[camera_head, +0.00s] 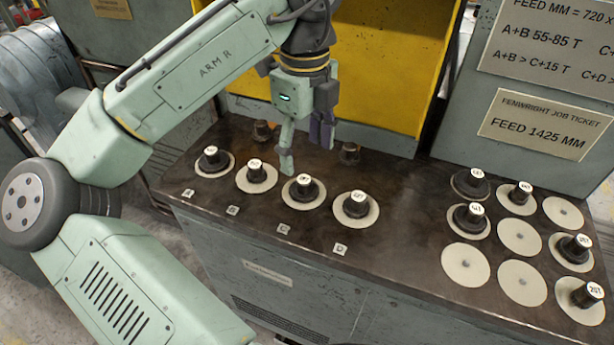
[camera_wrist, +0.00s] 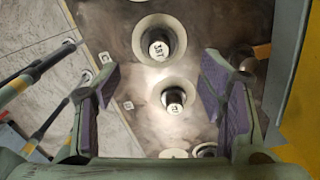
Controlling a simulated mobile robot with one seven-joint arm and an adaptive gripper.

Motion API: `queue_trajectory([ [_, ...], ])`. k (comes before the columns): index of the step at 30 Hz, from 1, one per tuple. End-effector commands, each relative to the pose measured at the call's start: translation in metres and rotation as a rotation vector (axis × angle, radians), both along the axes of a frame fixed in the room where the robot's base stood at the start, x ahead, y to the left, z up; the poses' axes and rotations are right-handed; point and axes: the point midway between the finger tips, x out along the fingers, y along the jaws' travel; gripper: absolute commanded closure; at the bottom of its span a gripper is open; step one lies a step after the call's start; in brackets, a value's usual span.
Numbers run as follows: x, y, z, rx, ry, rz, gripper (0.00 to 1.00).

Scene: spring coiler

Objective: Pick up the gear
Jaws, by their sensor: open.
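Dark gears with white numbered caps stand on cream discs on the bench. In the head view a front row sits behind the A to D tags: the gear at A (camera_head: 212,160), at B (camera_head: 255,174), at C (camera_head: 303,189) and at D (camera_head: 355,206). The labels are too small to read surely, and I cannot tell which gear is meant. My gripper (camera_head: 306,150) is open and empty above and behind this row, near C. In the wrist view my gripper's purple-padded fingers (camera_wrist: 158,72) stand wide apart, with one gear (camera_wrist: 158,42) and another gear (camera_wrist: 174,100) below, between them.
More gears, such as one (camera_head: 470,217), stand at the right among bare cream discs (camera_head: 466,266). Two dark posts (camera_head: 349,153) stand behind the row. A yellow panel (camera_head: 385,70) and grey housings with signs (camera_head: 545,125) rise behind the bench. The bench middle (camera_head: 410,195) is clear.

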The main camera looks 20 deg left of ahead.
Motion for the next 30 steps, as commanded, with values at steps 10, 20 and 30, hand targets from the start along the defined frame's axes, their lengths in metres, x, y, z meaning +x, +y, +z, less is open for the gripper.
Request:
queue_trajectory([
  [10,0.000,0.001,-0.035,0.000,-0.002,0.002,0.36],
  [20,0.000,0.004,-0.077,-0.001,-0.005,0.000,0.36],
  [30,0.000,0.004,-0.079,-0.001,-0.006,0.000,0.42],
])
